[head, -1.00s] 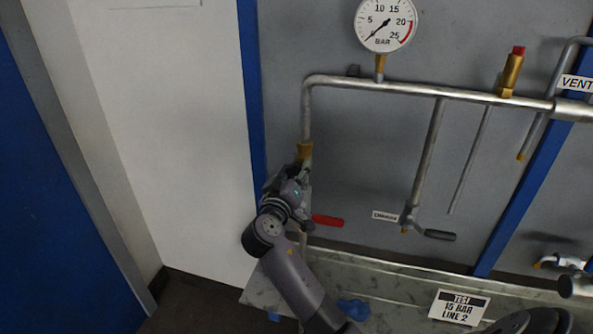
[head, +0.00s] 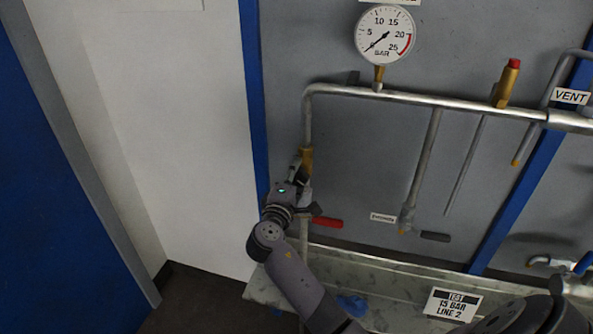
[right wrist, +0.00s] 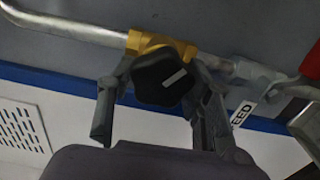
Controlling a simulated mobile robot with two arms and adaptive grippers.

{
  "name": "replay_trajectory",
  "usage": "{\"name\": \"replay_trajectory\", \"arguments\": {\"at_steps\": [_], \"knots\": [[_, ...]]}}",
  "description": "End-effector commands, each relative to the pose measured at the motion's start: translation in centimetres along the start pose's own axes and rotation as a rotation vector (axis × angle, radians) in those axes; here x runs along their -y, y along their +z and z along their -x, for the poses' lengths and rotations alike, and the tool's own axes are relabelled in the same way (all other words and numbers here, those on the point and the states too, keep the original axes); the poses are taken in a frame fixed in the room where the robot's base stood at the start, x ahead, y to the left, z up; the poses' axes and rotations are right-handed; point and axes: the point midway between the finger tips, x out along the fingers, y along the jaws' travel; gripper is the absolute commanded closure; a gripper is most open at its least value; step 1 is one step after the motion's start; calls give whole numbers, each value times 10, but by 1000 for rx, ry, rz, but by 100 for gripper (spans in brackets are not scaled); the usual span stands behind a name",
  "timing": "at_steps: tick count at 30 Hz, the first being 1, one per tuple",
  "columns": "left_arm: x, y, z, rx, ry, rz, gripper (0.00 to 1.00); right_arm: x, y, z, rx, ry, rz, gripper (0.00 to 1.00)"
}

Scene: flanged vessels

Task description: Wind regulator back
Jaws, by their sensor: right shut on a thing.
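The regulator's brass body (head: 306,158) sits at the foot of the left vertical pipe in the head view; in the right wrist view the brass body (right wrist: 184,47) is on the pipe. Its black lobed knob (right wrist: 160,78) with a white stripe faces the right wrist camera. My right gripper (right wrist: 163,85) is shut on this knob, one finger on each side. In the head view my right gripper (head: 303,185) hides the knob. The pressure gauge (head: 386,33) above has its needle low, below 5 bar. My left gripper is not in view.
A red lever handle (head: 327,222) is close to the right of my gripper. A drain valve with a grey handle (head: 434,236) hangs farther right. A blue post (head: 252,95) stands left of the pipe. A ledge with a "TEST 15 BAR LINE 2" sign (head: 452,304) runs below.

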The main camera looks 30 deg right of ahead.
Motion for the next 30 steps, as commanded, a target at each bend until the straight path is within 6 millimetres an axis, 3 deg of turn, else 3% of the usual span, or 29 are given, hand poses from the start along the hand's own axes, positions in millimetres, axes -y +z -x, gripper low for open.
{"name": "replay_trajectory", "arguments": {"at_steps": [18,30], "knots": [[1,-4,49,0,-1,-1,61,1,0,1,-4,-2,590,82],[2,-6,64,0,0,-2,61,7,2,1,-6,-3,970,82]]}}
